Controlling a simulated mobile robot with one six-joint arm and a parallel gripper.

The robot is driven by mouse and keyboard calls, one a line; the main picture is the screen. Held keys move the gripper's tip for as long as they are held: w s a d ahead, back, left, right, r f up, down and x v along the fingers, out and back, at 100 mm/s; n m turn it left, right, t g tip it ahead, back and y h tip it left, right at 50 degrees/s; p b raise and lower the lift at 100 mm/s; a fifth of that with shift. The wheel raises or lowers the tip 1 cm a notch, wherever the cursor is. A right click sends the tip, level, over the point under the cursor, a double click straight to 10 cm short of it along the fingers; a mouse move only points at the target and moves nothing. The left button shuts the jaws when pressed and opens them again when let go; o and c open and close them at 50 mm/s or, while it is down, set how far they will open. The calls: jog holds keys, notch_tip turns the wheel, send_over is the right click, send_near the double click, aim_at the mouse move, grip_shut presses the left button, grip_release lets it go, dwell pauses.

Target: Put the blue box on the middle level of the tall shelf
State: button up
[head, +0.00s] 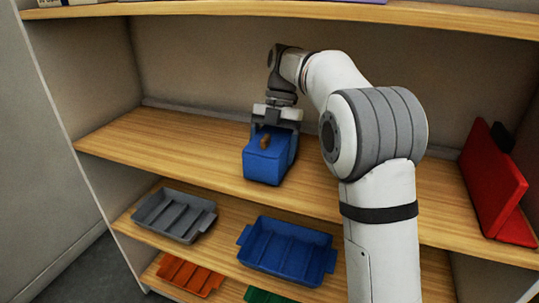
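The blue box (265,163) is at the wide middle board of the tall shelf (150,140), left of the board's centre and close to its front edge. A small brown piece shows on top of the box. My gripper (277,128) points down over the box from behind, with its fingers at the box's sides, and looks shut on it. The far side of the box is hidden. I cannot tell whether its underside touches the board or is slightly above it.
A red object (493,185) stands at the right end of the board. Below are a grey tray (174,214), a blue tray (287,248) and an orange tray (188,274). An upper board (230,8) crosses above. The board's left part is clear.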

aim_at(275, 133)
jog(key=shift+f, duration=0.5)
jog(key=shift+f, duration=0.2)
jog(key=o, duration=1)
jog(key=shift+o, duration=0.2)
jog(key=shift+r, duration=0.1)
jog(key=p+v, duration=0.3)
jog(key=v, duration=0.4)
jog(key=shift+w+r, duration=0.1)
jog(key=shift+r, duration=0.2)
